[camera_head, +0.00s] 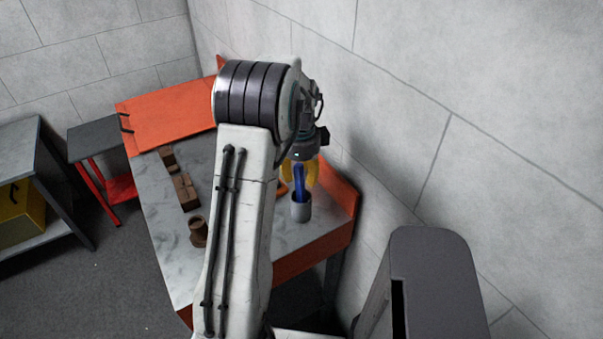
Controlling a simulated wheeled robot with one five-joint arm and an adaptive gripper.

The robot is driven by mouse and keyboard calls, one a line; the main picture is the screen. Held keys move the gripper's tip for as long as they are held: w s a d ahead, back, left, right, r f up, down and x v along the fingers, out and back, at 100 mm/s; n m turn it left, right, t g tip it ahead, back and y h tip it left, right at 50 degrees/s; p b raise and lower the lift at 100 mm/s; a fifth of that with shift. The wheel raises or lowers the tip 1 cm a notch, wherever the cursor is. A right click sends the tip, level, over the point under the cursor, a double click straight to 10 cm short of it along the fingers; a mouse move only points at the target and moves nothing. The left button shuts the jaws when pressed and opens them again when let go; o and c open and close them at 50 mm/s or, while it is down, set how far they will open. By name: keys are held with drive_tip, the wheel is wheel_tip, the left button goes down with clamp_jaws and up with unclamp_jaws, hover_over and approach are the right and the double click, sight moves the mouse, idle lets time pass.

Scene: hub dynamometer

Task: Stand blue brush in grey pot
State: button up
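The blue brush (299,184) is upright with a slight tilt, its lower end at the mouth of the grey pot (301,212). The pot stands on the workbench near its right side. From this angle the brush's lower end is inside or just behind the pot's rim; how deep it sits is hidden. My gripper (300,178) points down over the pot, with yellow fingers on both sides of the brush's upper part. Whether the fingers touch the brush is too small to tell. My arm hides part of the bench left of the pot.
The grey-topped bench (168,235) has orange raised edges. A brown round pot (198,232) and brown blocks (185,191) stand left of my arm. An orange item beside the grey pot is partly hidden. A wall rises close on the right.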

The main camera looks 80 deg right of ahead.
wheel_tip(320, 180, up, 12)
drive_tip(key=shift+a, duration=0.4)
idle(0.5)
idle(1.1)
